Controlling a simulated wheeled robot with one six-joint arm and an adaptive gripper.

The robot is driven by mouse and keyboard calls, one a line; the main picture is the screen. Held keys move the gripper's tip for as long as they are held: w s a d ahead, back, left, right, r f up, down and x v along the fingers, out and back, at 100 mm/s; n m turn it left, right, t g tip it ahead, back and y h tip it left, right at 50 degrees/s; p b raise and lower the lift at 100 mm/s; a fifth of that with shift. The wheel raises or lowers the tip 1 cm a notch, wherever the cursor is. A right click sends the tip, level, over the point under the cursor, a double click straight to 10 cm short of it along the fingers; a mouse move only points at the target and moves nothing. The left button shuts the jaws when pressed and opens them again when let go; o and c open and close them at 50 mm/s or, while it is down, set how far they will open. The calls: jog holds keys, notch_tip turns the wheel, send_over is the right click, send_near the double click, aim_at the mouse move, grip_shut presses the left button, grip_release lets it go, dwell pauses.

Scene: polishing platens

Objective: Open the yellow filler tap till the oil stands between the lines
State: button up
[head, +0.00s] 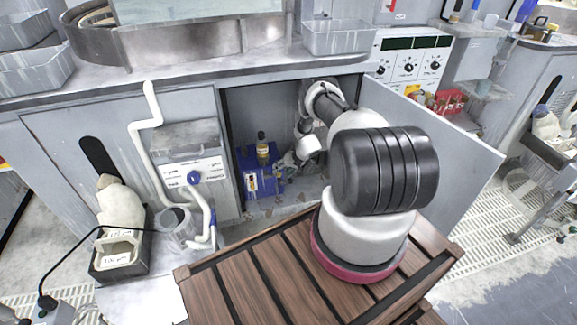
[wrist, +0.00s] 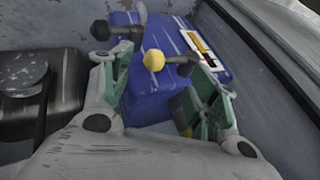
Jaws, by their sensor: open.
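The blue oil tank (head: 264,186) stands inside the open cabinet; its blue body (wrist: 150,88) fills the middle of the wrist view. A round yellow knob (wrist: 153,60), apparently the filler tap, shows in front of the tank. A white gauge plate with a yellow strip (wrist: 203,46) is on the tank; it also shows in the head view (head: 251,183). The oil level and lines are too small to read. My gripper (wrist: 166,72) is open, its green-padded fingers on either side of the yellow knob, with no contact visible. In the head view my gripper (head: 287,162) is beside the tank.
A dark bottle-like part with a yellow band (head: 262,149) rises at the tank's top. The cabinet door (head: 440,130) stands open at the right. Cabinet walls closely surround my arm. A dark grey box (wrist: 45,100) is left of the tank in the wrist view.

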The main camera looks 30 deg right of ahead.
jog(key=v, duration=0.7)
jog(key=shift+r, duration=0.2)
jog(key=shift+s, duration=0.15)
